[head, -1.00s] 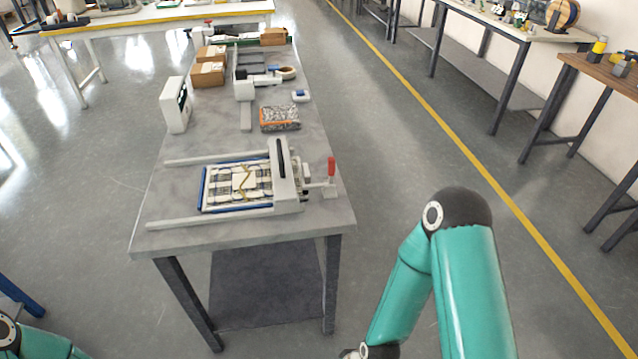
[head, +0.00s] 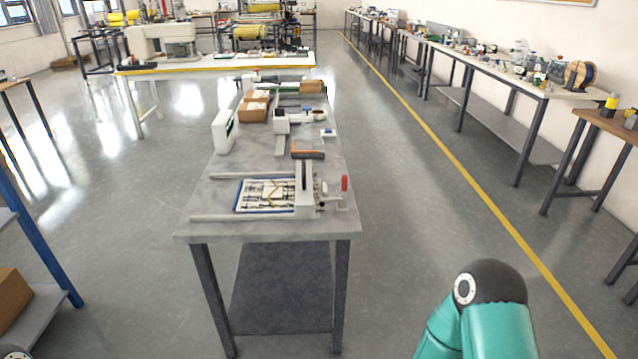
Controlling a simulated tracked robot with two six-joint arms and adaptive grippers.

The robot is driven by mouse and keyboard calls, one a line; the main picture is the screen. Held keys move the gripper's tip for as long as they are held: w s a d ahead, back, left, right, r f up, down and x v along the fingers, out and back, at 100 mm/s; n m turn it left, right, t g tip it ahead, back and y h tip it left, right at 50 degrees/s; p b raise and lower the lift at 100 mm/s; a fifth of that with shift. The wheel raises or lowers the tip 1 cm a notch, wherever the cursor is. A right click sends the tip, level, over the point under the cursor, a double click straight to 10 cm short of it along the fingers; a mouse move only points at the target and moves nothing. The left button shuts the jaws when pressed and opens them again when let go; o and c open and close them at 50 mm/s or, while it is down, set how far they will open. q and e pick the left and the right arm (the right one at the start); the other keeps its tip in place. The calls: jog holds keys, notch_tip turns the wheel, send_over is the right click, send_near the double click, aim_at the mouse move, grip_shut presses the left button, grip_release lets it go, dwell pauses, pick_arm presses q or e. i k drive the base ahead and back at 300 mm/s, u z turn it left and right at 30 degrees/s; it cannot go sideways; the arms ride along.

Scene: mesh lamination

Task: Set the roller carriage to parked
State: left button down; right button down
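The roller carriage (head: 304,192) is a white upright block across two pale rails (head: 245,218), at their right end. A red-handled lever (head: 344,183) stands upright at its right side. Left of the carriage, a blue-edged board (head: 237,196) lies between the rails with a patterned mesh sheet (head: 268,194) on it. The board's right edge is hidden by or close against the carriage. Neither gripper is in view. Part of my teal arm shows at the lower right, away from the table.
The grey worktable (head: 205,230) also holds a white upright box (head: 223,131), cardboard boxes (head: 252,111) and an orange-edged block (head: 307,151) further back. A blue-framed shelf (head: 45,240) stands at left.

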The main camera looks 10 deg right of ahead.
aim_at(304, 205)
jog(key=z, duration=0.75)
jog(key=i, duration=0.9)
jog(key=z, duration=0.15)
